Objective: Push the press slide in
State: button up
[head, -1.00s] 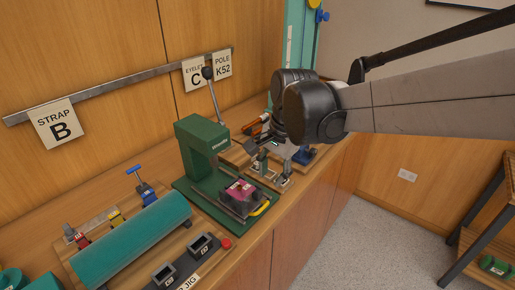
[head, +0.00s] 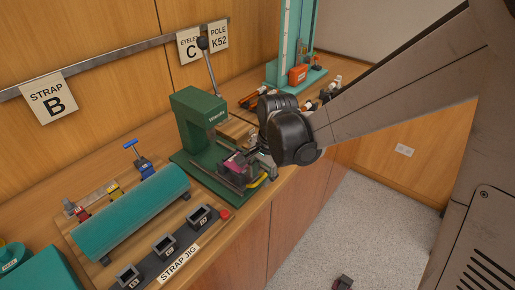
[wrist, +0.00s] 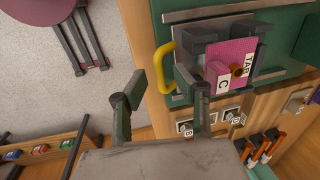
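The green press (head: 195,120) stands on the counter with its lever raised. Its slide (wrist: 255,26) extends at the front and carries a pink tab piece marked TAB C (wrist: 232,62) between dark blocks. A yellow handle (wrist: 166,70) is on the slide's front end; it also shows in the head view (head: 258,181). My gripper (wrist: 159,76) is open and empty, its dark green fingers apart at the handle. In the wrist view the handle appears between the fingertips; I cannot tell whether they touch. In the head view my wrist hides part of the slide.
A strap jig (head: 178,250) with a teal roll (head: 130,212) lies left of the press. Parts marked with letters (wrist: 230,115) stand beside the press. A teal stand (head: 292,70) is farther along the counter. Open floor (head: 330,230) lies in front.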

jog(key=shift+f, duration=0.45)
grip_shut()
